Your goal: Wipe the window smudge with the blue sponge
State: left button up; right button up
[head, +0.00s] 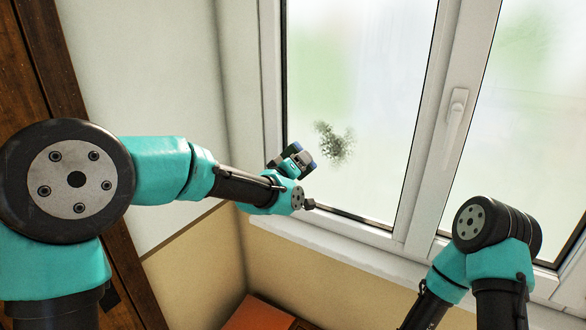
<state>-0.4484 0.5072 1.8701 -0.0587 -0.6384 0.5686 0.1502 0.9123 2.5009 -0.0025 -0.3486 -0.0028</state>
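The smudge (334,142) is a dark, speckled grey-green patch low on the left window pane (358,70). My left gripper (291,157) is just left of the smudge, near the pane's lower left corner. A small dark blue patch (291,148) shows at its far end. It may be part of the blue sponge, but it is too small and too covered to be sure. The fingers are mostly hidden, and I cannot tell whether they touch the glass. My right arm bends down at the lower right, and its gripper is out of the picture.
The white window frame (437,140) divides the two panes and carries a white handle (455,117). A pale sill (330,245) runs below. A brown wooden upright (40,50) stands at the left. An orange-brown surface (262,315) shows at the bottom.

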aim_at(346, 163)
pick_arm(q)
jog(key=shift+x, duration=1.5)
jog(key=shift+x, duration=1)
jog(key=shift+s+d, duration=0.45)
jog(key=shift+d, duration=0.35)
jog(key=shift+s+d, duration=0.5)
jog(key=shift+d, duration=0.3)
jog(key=shift+s+d, duration=0.4)
jog(key=shift+d, duration=0.45)
jog(key=shift+s+d, duration=0.4)
jog(key=shift+d, duration=0.45)
jog(key=shift+s+d, duration=0.45)
jog(key=shift+d, duration=0.35)
jog(key=shift+s+d, duration=0.5)
jog(key=shift+d, duration=0.3)
